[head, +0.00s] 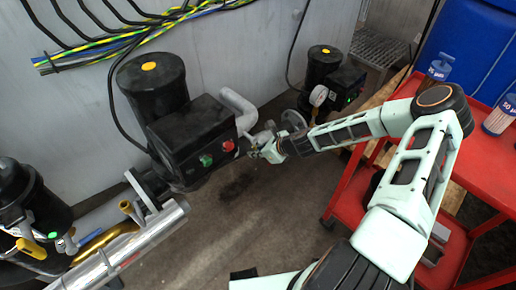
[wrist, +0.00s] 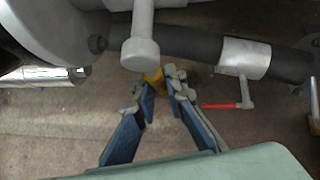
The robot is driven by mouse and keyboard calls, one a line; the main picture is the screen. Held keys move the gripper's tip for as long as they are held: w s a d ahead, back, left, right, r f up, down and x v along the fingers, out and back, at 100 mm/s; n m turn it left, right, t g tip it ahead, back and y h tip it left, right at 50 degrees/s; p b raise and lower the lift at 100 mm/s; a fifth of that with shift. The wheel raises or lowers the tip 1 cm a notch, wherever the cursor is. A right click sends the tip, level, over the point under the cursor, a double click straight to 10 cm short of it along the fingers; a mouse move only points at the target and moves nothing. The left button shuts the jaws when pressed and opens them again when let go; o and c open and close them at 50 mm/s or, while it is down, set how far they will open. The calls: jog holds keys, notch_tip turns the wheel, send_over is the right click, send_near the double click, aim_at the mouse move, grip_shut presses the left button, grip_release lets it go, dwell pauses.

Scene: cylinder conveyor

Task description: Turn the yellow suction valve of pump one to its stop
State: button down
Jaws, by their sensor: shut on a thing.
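My gripper (wrist: 158,87) is shut on the yellow valve handle (wrist: 153,77) in the wrist view. A small yellow part of the handle shows between the blue-padded fingertips, under the round end of a grey pipe fitting (wrist: 140,53). The fingers hide the rest, so I cannot tell its angle or where its stop is. In the head view my gripper (head: 264,149) is at the pipework right of the large black pump (head: 190,135), which has an orange dot on top. The handle cannot be made out there. No label shows which pump is pump one.
A red-handled lever (wrist: 225,105) sits right of my fingers, below the dark pipe (wrist: 190,43). A smaller pump (head: 323,66) with a gauge stands behind. A red cart (head: 480,160) with bottles is at right. Another yellow handle (head: 31,248) is far left.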

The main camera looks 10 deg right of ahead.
jog(key=shift+s+a+g+y, duration=0.25)
jog(key=shift+a+g+y, duration=0.05)
jog(key=shift+y, duration=0.1)
jog(key=shift+s+a, duration=0.1)
jog(key=c, duration=2)
grip_release()
jog(key=shift+o, duration=0.2)
jog(key=shift+d+r, duration=0.2)
jog(key=shift+d, duration=0.05)
jog(key=v, duration=1.1)
jog(key=shift+s, duration=0.2)
jog(key=shift+d+r, duration=0.1)
jog(key=shift+d, duration=0.05)
